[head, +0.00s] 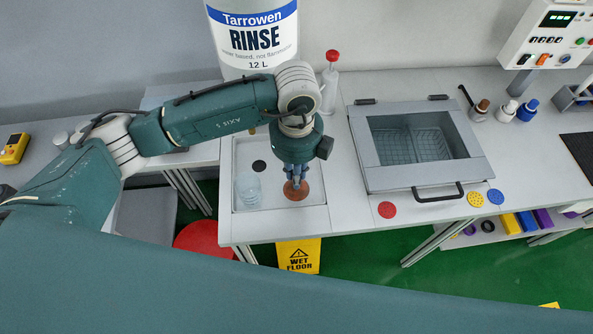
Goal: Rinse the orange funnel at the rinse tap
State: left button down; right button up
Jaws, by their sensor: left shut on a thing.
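My left gripper (297,178) points down over the sink tray (280,222). It is shut on the orange funnel (296,191), which shows as a small round brownish-orange shape below the fingers. I cannot tell whether the funnel touches the tray floor. The large white rinse container (253,42), labelled Tarrowen RINSE 12 L, stands behind the sink. My left arm crosses in front of its lower part, so the rinse tap is mostly hidden. My right gripper is out of view.
A clear cup (248,190) stands in the sink, left of the funnel, near a black drain (259,166). A bottle with a red knob (331,85) stands behind. A lidded glass-topped box (420,145) is to the right. A wet-floor sign (299,256) stands below the front edge.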

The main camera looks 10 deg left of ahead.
pick_arm(q)
jog(key=shift+w+a+f, duration=0.1)
jog(key=shift+w+a, duration=0.15)
jog(key=shift+a, duration=0.05)
jog(key=w+a+f+b, duration=0.2)
jog(key=w+a+b, duration=0.2)
jog(key=a, duration=0.7)
jog(key=shift+w+a+f, duration=0.15)
jog(key=shift+w+f, duration=0.15)
jog(key=shift+w, duration=1.05)
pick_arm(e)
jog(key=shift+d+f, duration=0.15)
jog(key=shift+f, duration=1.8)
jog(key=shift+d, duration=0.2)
pick_arm(q)
jog(key=s+d+p, duration=0.1)
jog(key=s+d, duration=0.3)
jog(key=d, duration=0.3)
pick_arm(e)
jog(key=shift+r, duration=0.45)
